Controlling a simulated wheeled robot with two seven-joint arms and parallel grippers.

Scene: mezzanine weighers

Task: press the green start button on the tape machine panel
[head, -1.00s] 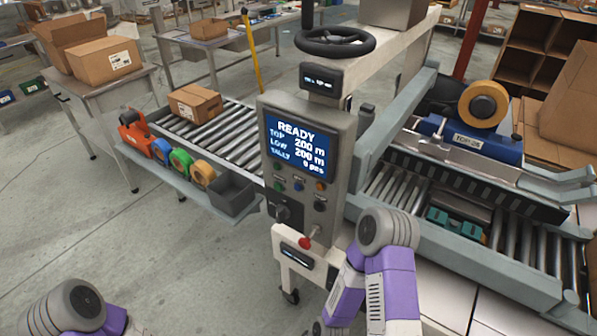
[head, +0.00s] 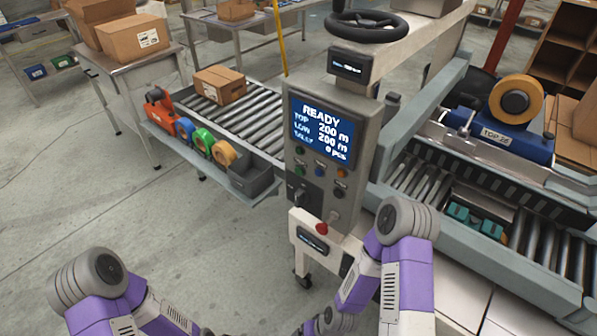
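The tape machine panel (head: 364,135) is a grey upright box near the middle of the head view. Its blue screen (head: 322,132) reads READY, TOP 200 m, LOW 200 m, and a tally of 0 pcs. Small buttons sit in rows below the screen. The green button (head: 299,168) is at the left of a row, beside a blue button (head: 319,171) and an orange one (head: 342,173). Nothing covers the green button. My purple and grey arms show at the bottom, below the panel. Neither gripper's fingers show.
A red mushroom button (head: 321,228) sticks out below the panel. A roller conveyor (head: 255,125) with a carton (head: 220,84) lies left, with tape rolls (head: 203,141) and a grey bin (head: 250,180) along its front. The tape head (head: 510,130) stands right. Open floor lies front left.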

